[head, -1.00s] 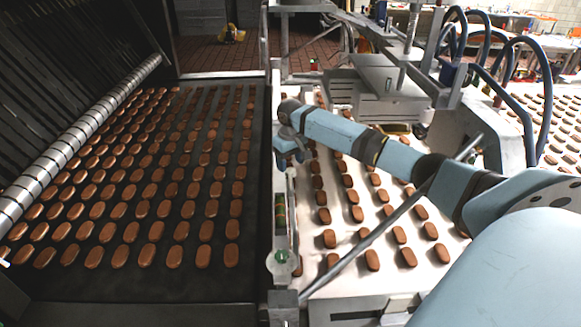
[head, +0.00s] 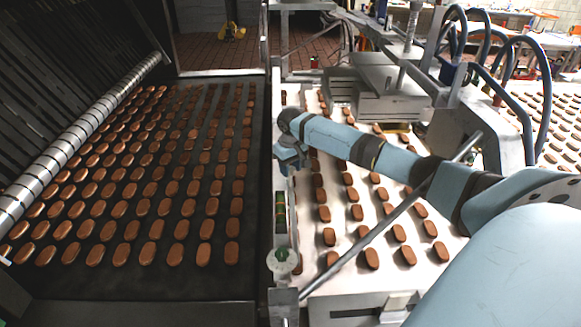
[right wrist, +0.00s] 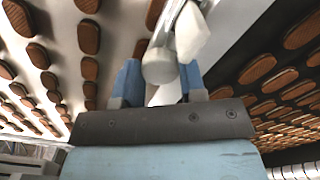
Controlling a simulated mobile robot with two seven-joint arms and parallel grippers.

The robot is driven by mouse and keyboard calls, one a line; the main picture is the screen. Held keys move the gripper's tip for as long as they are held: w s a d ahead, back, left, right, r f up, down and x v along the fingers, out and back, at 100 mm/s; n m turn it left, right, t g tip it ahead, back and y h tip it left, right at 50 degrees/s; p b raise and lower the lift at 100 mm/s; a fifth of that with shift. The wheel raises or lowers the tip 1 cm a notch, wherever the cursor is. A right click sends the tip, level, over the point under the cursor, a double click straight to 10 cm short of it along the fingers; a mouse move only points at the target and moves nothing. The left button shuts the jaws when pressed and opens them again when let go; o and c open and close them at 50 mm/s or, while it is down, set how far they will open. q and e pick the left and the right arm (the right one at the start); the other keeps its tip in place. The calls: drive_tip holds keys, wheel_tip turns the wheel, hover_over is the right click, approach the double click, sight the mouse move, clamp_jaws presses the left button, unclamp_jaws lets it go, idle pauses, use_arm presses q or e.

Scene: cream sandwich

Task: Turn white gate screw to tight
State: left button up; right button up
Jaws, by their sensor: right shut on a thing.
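My right gripper (head: 288,166) is over the metal rail between the two belts, with its fingers pointing down. In the right wrist view, its two blue fingers (right wrist: 160,84) stand on either side of a round, pale white screw head (right wrist: 158,64), and the gripper is shut on it. A white faceted piece (right wrist: 192,34) sits just beyond the screw head on the rail. In the head view the white screw is hidden behind the gripper. My left gripper is not in view.
A dark belt (head: 110,283) with rows of brown biscuits lies left of the rail (head: 277,100); a white belt (head: 330,195) with biscuits lies right. A thin metal rod (head: 375,235) crosses under my arm.

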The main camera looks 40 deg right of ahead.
drive_tip(key=shift+r+m+p, duration=0.3)
drive_tip(key=shift+m+p, duration=0.9)
drive_tip(key=shift+p, duration=0.65)
drive_tip(key=shift+f+m+p, duration=0.15)
drive_tip(key=shift+m+p, duration=0.45)
drive_tip(key=shift+m, duration=0.3)
drive_tip(key=shift+f+m, duration=0.1)
drive_tip(key=shift+m, duration=4.4)
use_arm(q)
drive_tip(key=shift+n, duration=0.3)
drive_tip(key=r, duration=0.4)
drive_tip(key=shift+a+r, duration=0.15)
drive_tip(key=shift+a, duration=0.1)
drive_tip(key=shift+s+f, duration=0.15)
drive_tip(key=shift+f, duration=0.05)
use_arm(e)
drive_tip(key=shift+m, duration=0.4)
